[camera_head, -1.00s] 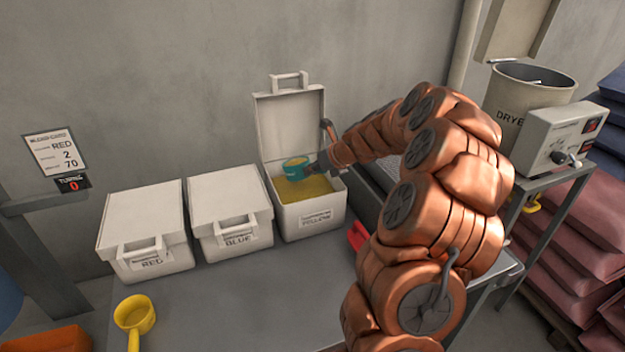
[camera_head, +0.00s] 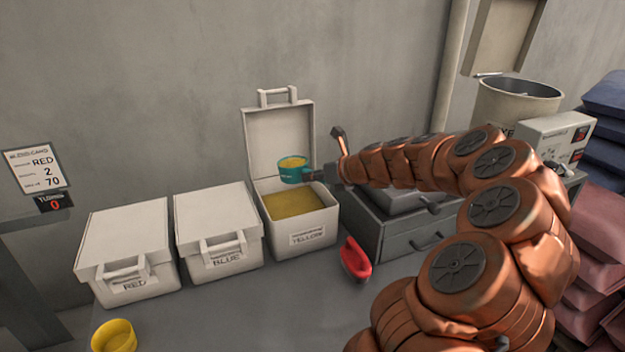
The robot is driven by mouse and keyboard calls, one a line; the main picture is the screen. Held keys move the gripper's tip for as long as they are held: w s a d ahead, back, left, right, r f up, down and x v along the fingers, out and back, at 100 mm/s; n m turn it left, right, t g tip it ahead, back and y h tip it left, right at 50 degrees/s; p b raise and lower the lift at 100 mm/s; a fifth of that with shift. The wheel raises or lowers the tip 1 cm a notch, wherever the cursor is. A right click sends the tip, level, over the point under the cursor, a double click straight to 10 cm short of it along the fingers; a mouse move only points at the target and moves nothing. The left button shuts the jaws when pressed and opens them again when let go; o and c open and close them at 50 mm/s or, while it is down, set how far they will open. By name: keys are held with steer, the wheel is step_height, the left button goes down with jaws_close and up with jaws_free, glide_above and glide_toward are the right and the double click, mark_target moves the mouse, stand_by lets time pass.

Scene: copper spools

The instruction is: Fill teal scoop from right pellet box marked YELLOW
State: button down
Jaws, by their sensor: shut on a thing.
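The teal scoop (camera_head: 291,174) is held level above the open box, with yellow pellets (camera_head: 292,162) showing inside it. My gripper (camera_head: 322,174) is at the scoop's right side, shut on its handle; the fingers are small and partly hard to make out. The box marked YELLOW (camera_head: 313,238) stands at the right of the row of boxes with its lid (camera_head: 278,143) raised against the wall. Yellow pellets (camera_head: 294,203) lie inside it, and the scoop is clear of them.
Shut boxes marked RED (camera_head: 122,240) and BLUE (camera_head: 217,232) stand to the left. A yellow scoop (camera_head: 114,338) lies at the front left. A red object (camera_head: 356,262) sits right of the YELLOW box, beside a grey drawer unit (camera_head: 420,240). A dryer drum (camera_head: 515,103) stands farther right.

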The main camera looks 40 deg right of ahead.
steer(key=shift+r, duration=0.2)
steer(key=shift+r+t+b, duration=0.5)
steer(key=shift+r+t, duration=0.2)
steer(key=shift+r, duration=0.15)
steer(key=shift+a, duration=0.1)
